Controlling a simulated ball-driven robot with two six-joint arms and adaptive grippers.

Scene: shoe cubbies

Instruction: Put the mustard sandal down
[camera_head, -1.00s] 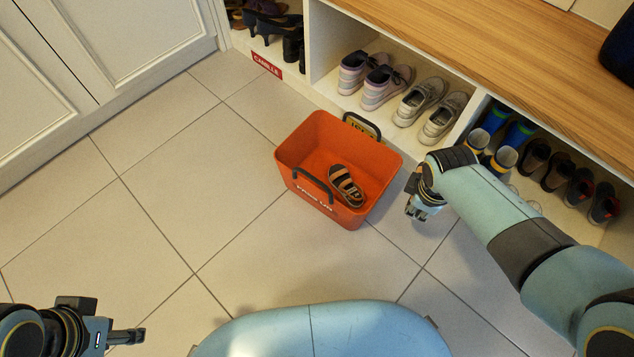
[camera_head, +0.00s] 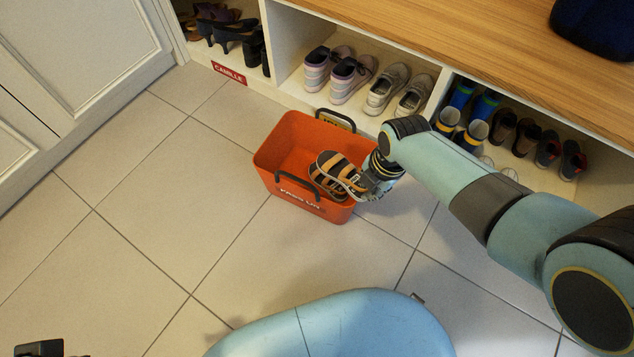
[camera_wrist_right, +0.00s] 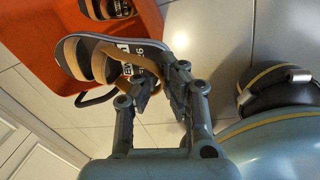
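The mustard sandal (camera_head: 338,165) has tan straps and a dark footbed with white lettering. My right gripper (camera_head: 370,186) is shut on one end of it and holds it tilted over the right side of the orange basket (camera_head: 270,150). In the right wrist view the sandal (camera_wrist_right: 97,55) sits between the fingers (camera_wrist_right: 158,85), with the basket (camera_wrist_right: 40,60) behind it. A second, similar sandal (camera_wrist_right: 118,8) lies inside the basket; in the head view the held one partly hides it. My left gripper (camera_head: 40,347) is cut off at the lower left corner, its fingers unclear.
The cubby bench (camera_head: 440,40) runs behind the basket, with pale sneakers (camera_head: 385,90), blue boots (camera_head: 455,108) and dark shoes in it. A red name label (camera_head: 229,73) is on its front. White cabinet doors (camera_head: 70,60) stand at left. The tiled floor (camera_head: 150,230) is clear.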

